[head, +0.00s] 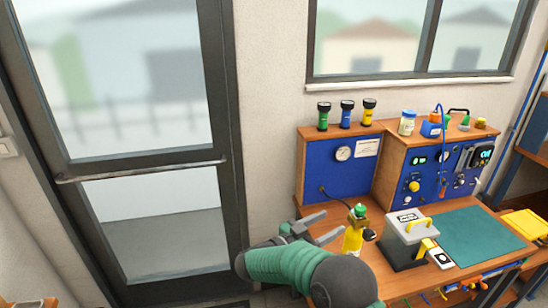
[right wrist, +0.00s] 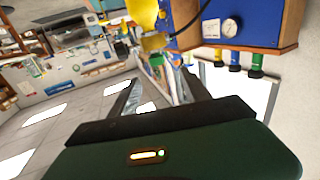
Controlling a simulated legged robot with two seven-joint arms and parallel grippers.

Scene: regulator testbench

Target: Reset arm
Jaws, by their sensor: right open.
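My right arm, green and dark grey, reaches in from the bottom of the head view. Its gripper (head: 332,225) is open with nothing between the fingers. It is near the bench's left front edge, just left of a yellow cylinder (head: 352,240) with a green top and a dark round part. I cannot tell the exact gap between them. In the right wrist view the open fingers (right wrist: 160,85) show past the dark palm, and the scene is turned over. My left gripper is not in view.
The wooden bench (head: 472,278) carries a grey box with yellow handle (head: 408,238), a green mat (head: 472,237) and blue gauge panels (head: 340,172). Several flashlights (head: 346,115) stand on the shelf. A glass door (head: 120,90) is at left.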

